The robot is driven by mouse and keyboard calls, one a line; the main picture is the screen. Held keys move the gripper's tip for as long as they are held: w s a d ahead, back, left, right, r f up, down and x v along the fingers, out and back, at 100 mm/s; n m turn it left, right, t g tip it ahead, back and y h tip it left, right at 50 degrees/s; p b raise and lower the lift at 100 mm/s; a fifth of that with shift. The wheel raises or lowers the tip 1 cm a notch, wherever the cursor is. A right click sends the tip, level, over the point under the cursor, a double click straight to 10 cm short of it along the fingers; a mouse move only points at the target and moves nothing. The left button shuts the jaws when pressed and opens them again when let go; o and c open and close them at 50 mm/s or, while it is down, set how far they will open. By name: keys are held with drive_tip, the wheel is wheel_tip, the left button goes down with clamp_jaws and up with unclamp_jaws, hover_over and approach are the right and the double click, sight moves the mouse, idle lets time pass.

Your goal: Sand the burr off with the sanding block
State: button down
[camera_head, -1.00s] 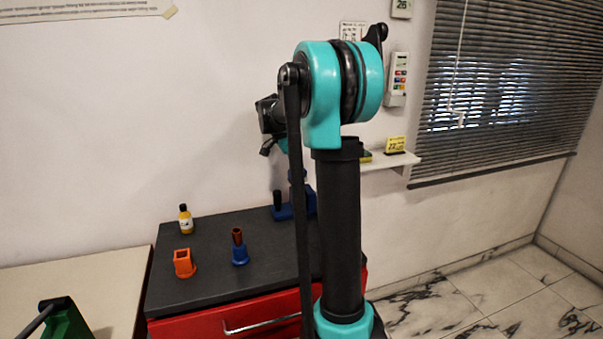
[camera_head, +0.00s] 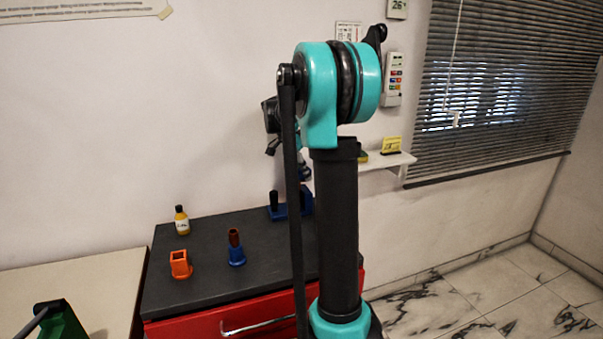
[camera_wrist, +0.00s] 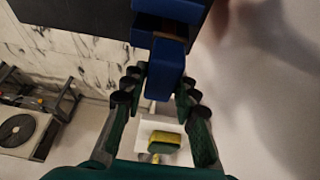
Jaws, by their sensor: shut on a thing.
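In the wrist view my gripper (camera_wrist: 157,92) is closed on a blue block-like piece (camera_wrist: 168,65), which sticks out beyond the fingertips. I cannot tell for sure whether this is the sanding block. Beyond it is another blue part with a dark brown gap. In the head view my gripper (camera_head: 287,160) is mostly hidden behind my arm, above the cabinet's back right. A blue stand with a dark post (camera_head: 276,204) is below it, partly hidden. A blue holder (camera_head: 237,257) with a brown cylinder (camera_head: 234,238) stands on the cabinet. No burr can be made out.
A white wall shelf (camera_head: 392,160) holds a yellow-green sponge-like block, clearer in the wrist view (camera_wrist: 165,141), and a yellow sign (camera_head: 391,145). Cabinet front centre is clear.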

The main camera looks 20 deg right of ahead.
sight(295, 170)
drive_tip(key=shift+a, duration=0.15)
drive_tip(key=shift+a, duration=1.5)
drive_tip(key=shift+d+f, duration=0.1)
drive_tip(key=shift+d, duration=0.75)
drive_tip(key=shift+d+r, duration=0.65)
drive_tip(key=shift+r, duration=0.35)
drive_tip(key=shift+d+r, duration=0.4)
drive_tip(key=shift+r, duration=0.35)
drive_tip(key=shift+d+r, duration=0.45)
drive_tip(key=shift+r, duration=0.35)
